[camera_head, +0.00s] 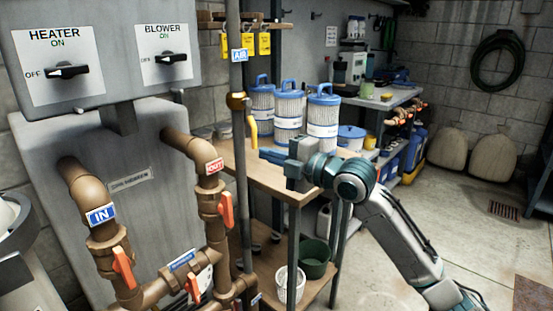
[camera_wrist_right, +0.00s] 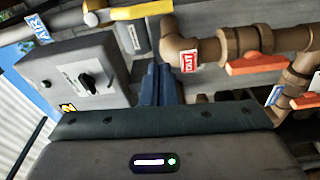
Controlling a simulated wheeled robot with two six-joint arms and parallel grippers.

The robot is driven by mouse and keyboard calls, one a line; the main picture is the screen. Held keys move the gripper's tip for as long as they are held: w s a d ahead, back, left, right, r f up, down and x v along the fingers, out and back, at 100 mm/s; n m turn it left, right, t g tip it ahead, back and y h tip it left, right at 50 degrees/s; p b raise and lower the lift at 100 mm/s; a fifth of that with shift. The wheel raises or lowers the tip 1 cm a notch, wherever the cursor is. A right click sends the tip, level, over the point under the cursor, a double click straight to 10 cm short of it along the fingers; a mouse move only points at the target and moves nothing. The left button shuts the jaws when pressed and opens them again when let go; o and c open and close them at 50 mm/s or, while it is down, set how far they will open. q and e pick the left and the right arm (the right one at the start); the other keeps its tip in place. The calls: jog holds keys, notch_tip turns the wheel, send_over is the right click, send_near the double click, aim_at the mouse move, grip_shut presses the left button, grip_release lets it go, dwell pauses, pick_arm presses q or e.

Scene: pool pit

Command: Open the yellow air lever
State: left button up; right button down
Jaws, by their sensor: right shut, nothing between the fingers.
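The yellow air lever (camera_head: 252,132) hangs down from a brass valve (camera_head: 237,100) on a grey vertical pipe that bears an AIR label (camera_head: 240,55). The lever runs roughly along the pipe. In the right wrist view the lever (camera_wrist_right: 142,11) crosses the top edge, with the AIR label (camera_wrist_right: 36,28) to its left. My right gripper (camera_head: 264,154) is shut and empty, its blue fingers beside the lever's lower end, on its right in the head view. Its fingers also show in the right wrist view (camera_wrist_right: 160,70). I cannot tell whether they touch the lever. My left gripper is out of view.
Brown pipes with orange levers (camera_head: 227,210) stand left of my right arm. A grey control box (camera_head: 100,50) with HEATER and BLOWER switches is at upper left. A wooden shelf (camera_head: 265,175) lies beneath my gripper, with blue-lidded filters (camera_head: 289,108) behind. Open floor is at right.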

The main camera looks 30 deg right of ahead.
jog(key=shift+v, duration=0.85)
